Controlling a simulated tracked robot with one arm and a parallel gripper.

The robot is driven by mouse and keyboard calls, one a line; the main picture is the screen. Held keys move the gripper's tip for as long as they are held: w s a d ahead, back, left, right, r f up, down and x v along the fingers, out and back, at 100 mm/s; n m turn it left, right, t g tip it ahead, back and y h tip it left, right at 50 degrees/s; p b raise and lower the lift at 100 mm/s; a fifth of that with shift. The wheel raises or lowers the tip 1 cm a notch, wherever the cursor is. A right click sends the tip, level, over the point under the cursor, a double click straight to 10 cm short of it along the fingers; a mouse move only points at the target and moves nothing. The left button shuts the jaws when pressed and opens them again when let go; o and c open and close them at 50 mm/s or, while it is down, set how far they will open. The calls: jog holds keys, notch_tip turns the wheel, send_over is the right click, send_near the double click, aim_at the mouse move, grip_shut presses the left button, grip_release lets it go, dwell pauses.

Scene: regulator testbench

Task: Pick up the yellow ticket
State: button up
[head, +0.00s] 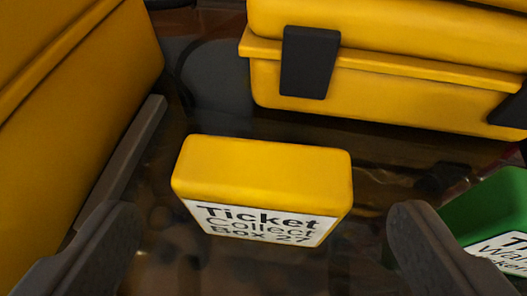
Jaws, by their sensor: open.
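The yellow ticket (262,172) is a small block with rounded corners and a white label on its near face reading "Ticket Collect Box 27". It sits near the middle of the head view on a dark, glossy surface. My gripper (262,225) is open, with one dark finger low on the left and the other low on the right. The ticket lies ahead of and between the fingertips, with a gap on both sides. Neither finger appears to touch it.
A green ticket (500,210) with a white label is at the right edge, close to my right finger. A large yellow case (390,75) with dark latches stands behind. Another yellow case (70,110) fills the left side, with a grey bar (125,155) along its base.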

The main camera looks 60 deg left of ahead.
aim_at(261, 213)
jog(key=x, duration=0.3)
jog(key=shift+w+a+b, duration=0.15)
jog(key=shift+a+b, duration=0.2)
jog(key=shift+a, duration=0.05)
jog(key=shift+w+a, duration=0.15)
jog(key=c, duration=1.1)
jog(key=shift+o, duration=0.2)
